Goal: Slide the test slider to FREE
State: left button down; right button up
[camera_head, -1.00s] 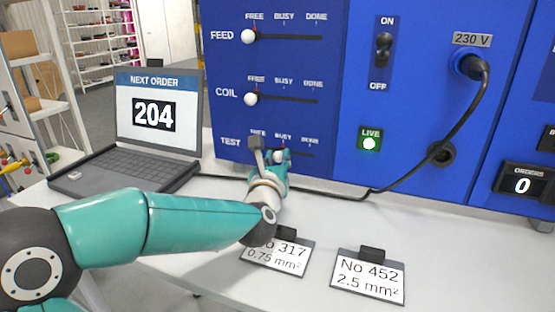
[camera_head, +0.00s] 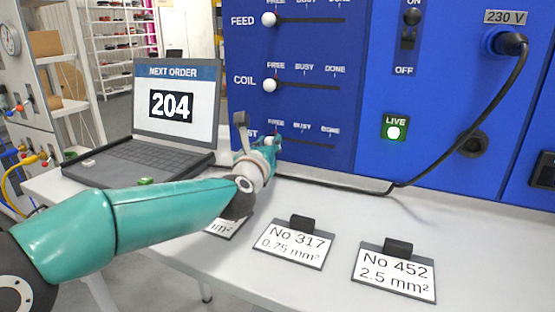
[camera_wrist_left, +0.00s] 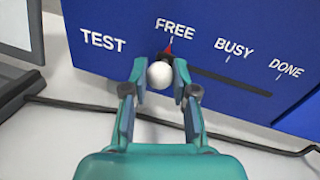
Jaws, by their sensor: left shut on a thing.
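The white knob of the test slider (camera_wrist_left: 160,74) is at the left end of its dark slot (camera_wrist_left: 222,82), below the FREE label (camera_wrist_left: 174,30) in the left wrist view. The BUSY and DONE marks lie further right along the bare slot. My left gripper (camera_wrist_left: 152,78) is shut on the knob, one finger on each side. In the head view the left gripper (camera_head: 271,145) is at the TEST row of the blue panel (camera_head: 300,185), and its fingers largely hide the knob. My right gripper is not in view.
Above, the FEED knob (camera_head: 269,19) and COIL knob (camera_head: 269,85) are both at FREE. A laptop (camera_head: 165,120) showing 204 stands left. Label stands No 317 (camera_head: 293,243) and No 452 (camera_head: 396,271) are on the table. A black cable (camera_head: 350,187) runs along the panel's foot.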

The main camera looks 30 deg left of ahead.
pick_arm(q)
jog(key=shift+a, duration=0.2)
jog(key=c, duration=0.9)
grip_release()
jog(key=shift+a, duration=0.1)
jog(key=v, duration=1)
jog(key=shift+s+d+r, duration=0.1)
jog(key=shift+s+d, duration=0.4)
jog(key=shift+s, duration=0.45)
